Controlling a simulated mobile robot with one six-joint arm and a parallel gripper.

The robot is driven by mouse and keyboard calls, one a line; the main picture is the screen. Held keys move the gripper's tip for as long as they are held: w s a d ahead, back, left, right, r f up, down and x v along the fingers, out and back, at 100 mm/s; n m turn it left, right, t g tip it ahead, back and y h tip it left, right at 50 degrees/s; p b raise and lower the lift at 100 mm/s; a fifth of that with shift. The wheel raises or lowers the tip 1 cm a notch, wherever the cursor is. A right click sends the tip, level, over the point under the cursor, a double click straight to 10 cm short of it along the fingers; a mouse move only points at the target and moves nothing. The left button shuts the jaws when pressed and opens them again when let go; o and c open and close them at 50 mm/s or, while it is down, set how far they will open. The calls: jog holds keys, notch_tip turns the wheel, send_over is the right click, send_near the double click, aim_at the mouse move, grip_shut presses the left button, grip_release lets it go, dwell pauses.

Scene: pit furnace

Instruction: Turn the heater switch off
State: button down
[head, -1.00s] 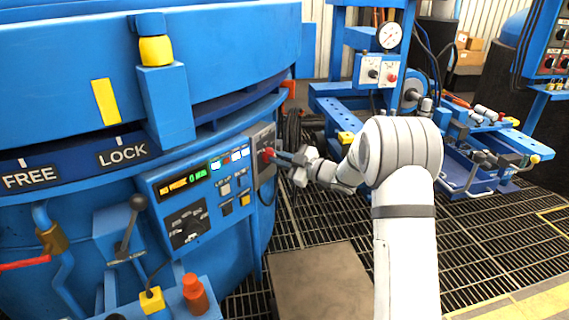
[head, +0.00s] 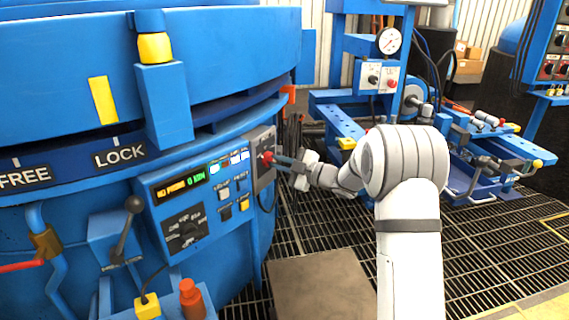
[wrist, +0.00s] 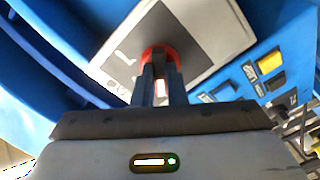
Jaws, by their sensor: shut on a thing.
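The heater switch is a red knob (head: 267,156) on a grey plate (head: 262,140) at the right end of the blue control panel. My gripper (head: 275,158) reaches it from the right in the head view. In the wrist view the red knob (wrist: 158,54) sits between my two dark fingertips (wrist: 160,72), which are shut on it. The fingers hide part of the knob, so I cannot tell which position it points to. The plate carries a dark area and small markings that are too blurred to read.
A lever (head: 133,205) and an orange-red knob (head: 190,296) stand lower left. A blue frame with a gauge (head: 389,40) stands behind my arm. Grating floor (head: 320,225) is open below.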

jog(key=shift+w+d+r, duration=0.1)
jog(key=shift+w+d, duration=0.1)
jog(key=shift+d, duration=0.05)
jog(key=c, duration=1.5)
grip_release()
jog(key=shift+a, duration=0.1)
jog(key=shift+o, duration=0.2)
jog(key=shift+s, duration=0.1)
jog(key=p+v, duration=0.2)
jog(key=v, duration=0.5)
jog(key=shift+s+d+p, duration=0.2)
jog(key=shift+d+p, duration=0.1)
jog(key=shift+d, duration=0.05)
